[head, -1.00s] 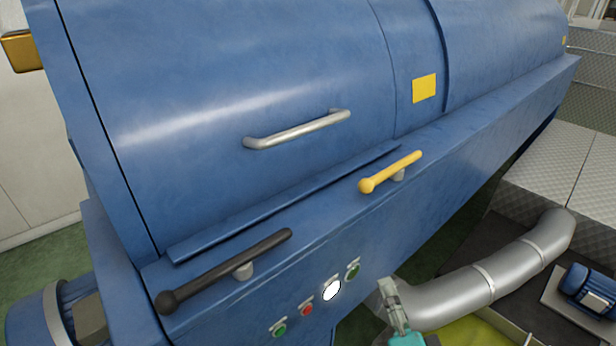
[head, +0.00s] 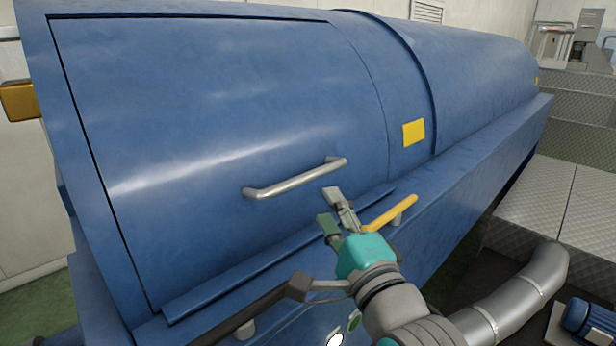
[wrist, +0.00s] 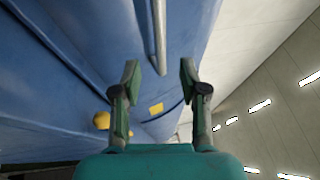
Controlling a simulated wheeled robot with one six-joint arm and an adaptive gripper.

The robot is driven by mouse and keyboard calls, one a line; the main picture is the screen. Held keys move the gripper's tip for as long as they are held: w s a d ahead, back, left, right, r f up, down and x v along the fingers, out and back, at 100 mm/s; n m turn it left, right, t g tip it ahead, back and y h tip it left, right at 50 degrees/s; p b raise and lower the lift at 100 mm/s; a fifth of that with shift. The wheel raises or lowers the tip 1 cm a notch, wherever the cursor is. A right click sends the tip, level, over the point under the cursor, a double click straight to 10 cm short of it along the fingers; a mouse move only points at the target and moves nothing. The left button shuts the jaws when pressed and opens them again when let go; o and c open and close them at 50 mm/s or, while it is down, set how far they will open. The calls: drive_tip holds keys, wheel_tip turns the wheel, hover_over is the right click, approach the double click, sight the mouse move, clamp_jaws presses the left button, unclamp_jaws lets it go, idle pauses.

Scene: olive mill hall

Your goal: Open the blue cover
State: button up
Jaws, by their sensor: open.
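The blue cover (head: 220,120) is a curved panel on the long blue machine, and it lies closed. Its silver bar handle (head: 295,180) is fixed near the cover's lower edge and also shows at the top of the wrist view (wrist: 159,35). My gripper (head: 330,208) is open and empty, just below and beside the right end of the handle in the head view. In the wrist view its two fingers stand apart, with the handle bar beyond them, between their lines. I see no contact with the handle.
A yellow lever (head: 392,212) sits on the ledge right behind my gripper. A silver pipe (head: 515,300) and metal steps (head: 540,200) are at the right. A yellow plate (head: 413,132) marks the machine.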

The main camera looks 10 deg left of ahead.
sight(311, 180)
drive_tip(key=x, duration=0.9)
drive_tip(key=shift+w+a+r, duration=0.1)
drive_tip(key=shift+w+a, duration=0.1)
drive_tip(key=shift+w, duration=0.1)
clamp_jaws()
